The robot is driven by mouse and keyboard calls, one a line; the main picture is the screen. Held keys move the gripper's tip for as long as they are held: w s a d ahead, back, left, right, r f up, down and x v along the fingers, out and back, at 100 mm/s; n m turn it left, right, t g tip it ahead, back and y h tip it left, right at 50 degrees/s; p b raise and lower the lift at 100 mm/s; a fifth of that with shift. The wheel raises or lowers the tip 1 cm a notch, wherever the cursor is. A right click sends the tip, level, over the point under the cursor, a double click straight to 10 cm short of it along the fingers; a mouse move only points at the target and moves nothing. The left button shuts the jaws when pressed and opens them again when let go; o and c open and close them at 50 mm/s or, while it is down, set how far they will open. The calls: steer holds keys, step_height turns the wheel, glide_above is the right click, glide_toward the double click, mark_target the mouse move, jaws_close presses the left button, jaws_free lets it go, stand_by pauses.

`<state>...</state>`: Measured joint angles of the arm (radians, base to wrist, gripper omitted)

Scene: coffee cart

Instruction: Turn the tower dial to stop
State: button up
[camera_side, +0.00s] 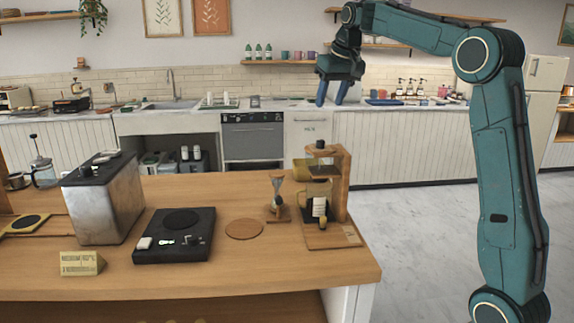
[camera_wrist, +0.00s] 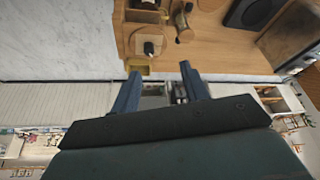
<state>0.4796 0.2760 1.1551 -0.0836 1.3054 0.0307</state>
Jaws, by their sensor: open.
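A wooden tower (camera_side: 340,185) stands at the right end of the wooden counter, with a glass vessel (camera_side: 322,170) held in its upper part. A dark bottle (camera_side: 319,206) with a pale label stands low at its front. The tower is seen from above in the wrist view (camera_wrist: 150,36). I cannot make out the dial or its setting for certain; a small yellowish round part (camera_side: 322,220) shows low on the tower's front. My gripper (camera_side: 331,95) is open and empty, well above the tower and apart from it. Its two blue fingers (camera_wrist: 160,72) point down.
An hourglass-shaped stand (camera_side: 277,196) is just left of the tower. A round wooden coaster (camera_side: 244,229), a black scale (camera_side: 176,236), a metal box (camera_side: 104,205) and a wooden sign (camera_side: 80,263) are further left. The air around my gripper is clear.

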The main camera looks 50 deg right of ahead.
mark_target(321, 140)
steer(key=d, duration=0.1)
steer(key=w+d, duration=0.1)
steer(key=d, duration=0.2)
steer(key=shift+w+f, duration=0.2)
steer(key=shift+f, duration=0.15)
steer(key=shift+f, duration=0.15)
steer(key=x, duration=1.3)
steer(key=shift+w+d+f, duration=0.1)
steer(key=shift+f, duration=0.15)
jaws_close()
